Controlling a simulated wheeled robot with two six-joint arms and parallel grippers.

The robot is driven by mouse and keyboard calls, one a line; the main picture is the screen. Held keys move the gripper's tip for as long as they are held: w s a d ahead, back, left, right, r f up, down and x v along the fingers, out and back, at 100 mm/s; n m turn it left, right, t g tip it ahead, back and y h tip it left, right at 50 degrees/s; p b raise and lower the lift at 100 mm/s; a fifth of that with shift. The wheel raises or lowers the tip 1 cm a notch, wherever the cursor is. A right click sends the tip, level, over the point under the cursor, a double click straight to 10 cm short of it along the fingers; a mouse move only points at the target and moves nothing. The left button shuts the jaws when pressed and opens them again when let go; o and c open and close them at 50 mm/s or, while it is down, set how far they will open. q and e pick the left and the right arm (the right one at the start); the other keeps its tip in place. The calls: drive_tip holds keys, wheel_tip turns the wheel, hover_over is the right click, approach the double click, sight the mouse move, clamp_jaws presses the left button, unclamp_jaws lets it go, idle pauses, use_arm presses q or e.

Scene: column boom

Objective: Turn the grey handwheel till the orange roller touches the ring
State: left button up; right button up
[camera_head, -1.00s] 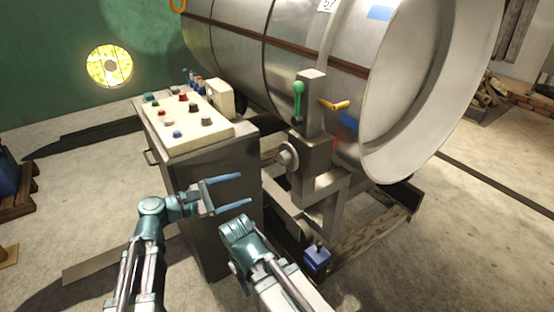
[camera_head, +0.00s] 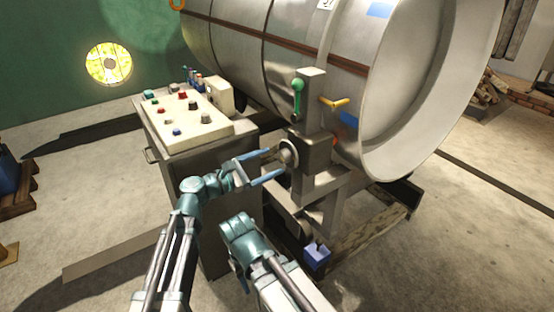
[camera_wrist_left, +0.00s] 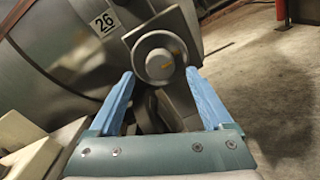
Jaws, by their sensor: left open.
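The grey handwheel (camera_head: 289,154) is on the front of the grey column beside the big steel drum. It also shows in the left wrist view (camera_wrist_left: 158,62), face-on and just beyond the fingertips. My left gripper (camera_head: 277,163) is open, its blue fingers pointing at the wheel, one to each side of it. I cannot tell whether they touch it. A small orange part (camera_head: 335,141), likely the roller, shows behind the column near the ring (camera_head: 392,176), the drum's wide end rim. The column partly hides it, so its gap to the ring is unclear.
A control cabinet (camera_head: 205,150) with several coloured buttons stands left of the column. A green lever (camera_head: 297,95) and yellow handle (camera_head: 335,103) are above the wheel. A blue box (camera_head: 317,257) sits low by the frame. Open floor lies to the right.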

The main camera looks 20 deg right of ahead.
sight(280, 158)
use_arm(q)
drive_tip(key=shift+x, duration=1.7)
clamp_jaws()
